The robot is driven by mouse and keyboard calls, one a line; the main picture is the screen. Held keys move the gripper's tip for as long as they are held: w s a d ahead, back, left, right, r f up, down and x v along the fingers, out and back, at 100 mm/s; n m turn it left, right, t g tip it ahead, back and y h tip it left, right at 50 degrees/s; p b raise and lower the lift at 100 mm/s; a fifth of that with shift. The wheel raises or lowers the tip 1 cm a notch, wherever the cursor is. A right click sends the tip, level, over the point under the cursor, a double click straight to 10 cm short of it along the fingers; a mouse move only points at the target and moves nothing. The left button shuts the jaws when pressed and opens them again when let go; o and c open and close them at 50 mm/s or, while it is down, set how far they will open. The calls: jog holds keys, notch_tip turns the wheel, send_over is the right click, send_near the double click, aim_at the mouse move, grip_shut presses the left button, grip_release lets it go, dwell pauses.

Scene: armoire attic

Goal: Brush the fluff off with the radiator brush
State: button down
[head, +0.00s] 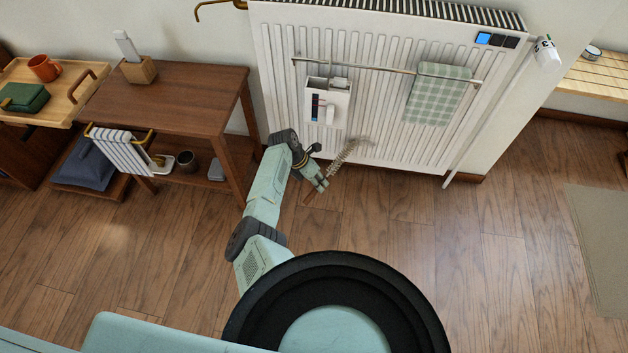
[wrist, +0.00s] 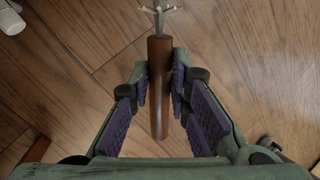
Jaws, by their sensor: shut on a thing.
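The radiator brush has a long tan bristle head (head: 345,158) and a brown wooden handle (wrist: 158,105). My gripper (head: 318,184) is shut on the handle, with a purple pad on each side of it in the wrist view (wrist: 160,82). The bristle head points up and right, in front of the lower part of the white radiator (head: 390,150); I cannot tell whether it touches the panel. A small greyish wisp shows around the bristle tip, but I cannot tell whether it is fluff.
A white caddy (head: 340,105) and a checked cloth (head: 437,95) hang on the radiator rail (head: 385,71). A brown wooden table (head: 185,95) stands at left with a striped towel (head: 122,146). A wooden bench (head: 598,78) is at right. The floor (head: 400,225) before the radiator is clear.

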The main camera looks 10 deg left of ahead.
jog(key=d+p, duration=0.4)
jog(key=d, duration=0.6)
jog(key=shift+w+d+p, duration=0.15)
jog(key=shift+d+p, duration=0.1)
jog(key=shift+p, duration=0.1)
dwell(0.3)
jog(key=shift+a+r, duration=0.9)
jog(key=shift+a, duration=5.15)
jog(key=d+p, duration=0.5)
jog(key=d, duration=0.7)
